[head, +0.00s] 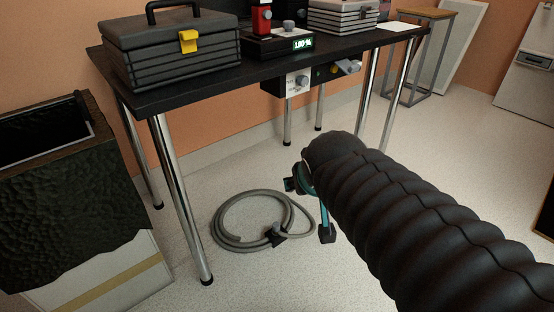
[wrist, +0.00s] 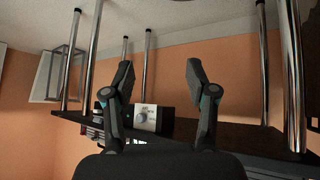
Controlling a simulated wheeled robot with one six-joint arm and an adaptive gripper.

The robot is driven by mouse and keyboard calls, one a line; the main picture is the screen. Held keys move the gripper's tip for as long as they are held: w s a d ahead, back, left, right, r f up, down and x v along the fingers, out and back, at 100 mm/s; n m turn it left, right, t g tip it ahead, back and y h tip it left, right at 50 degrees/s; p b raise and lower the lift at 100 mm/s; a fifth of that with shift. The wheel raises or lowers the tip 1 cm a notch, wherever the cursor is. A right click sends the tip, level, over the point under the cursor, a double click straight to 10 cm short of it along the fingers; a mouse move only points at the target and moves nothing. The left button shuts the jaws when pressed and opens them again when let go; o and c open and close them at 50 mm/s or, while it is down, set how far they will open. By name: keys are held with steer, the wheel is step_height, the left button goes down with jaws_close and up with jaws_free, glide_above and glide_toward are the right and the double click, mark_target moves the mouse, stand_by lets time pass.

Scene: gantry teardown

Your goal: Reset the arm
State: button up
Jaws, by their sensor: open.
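My arm, in a black ribbed sleeve, reaches from the lower right of the head view toward the middle. My gripper (head: 308,208) shows partly past the arm's end, in front of the table's near side and above the floor in the picture. The sleeve hides part of it. In the wrist view my gripper (wrist: 160,72) has its two dark fingers with teal parts spread wide, with nothing between them. The wrist view appears upside down, with the table legs rising toward the top.
A coiled grey hose (head: 225,235) lies on the floor. A dark bin (head: 60,190) stands left.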

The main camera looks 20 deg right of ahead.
steer(key=shift+s+a+f, duration=0.25)
steer(key=shift+s+a, duration=0.15)
steer(key=shift+s, duration=0.05)
steer(key=s+a+r+n+g+y+p, duration=0.1)
steer(key=s+a+r+p, duration=0.4)
steer(key=p, duration=0.5)
step_height(320, 180, up, 3)
steer(key=shift+s+a+f+n+g+y, duration=0.1)
steer(key=shift+s+a+n+g+y, duration=0.25)
steer(key=shift+s+g+y, duration=0.55)
steer(key=shift+s+d, duration=0.1)
steer(key=shift+s, duration=0.1)
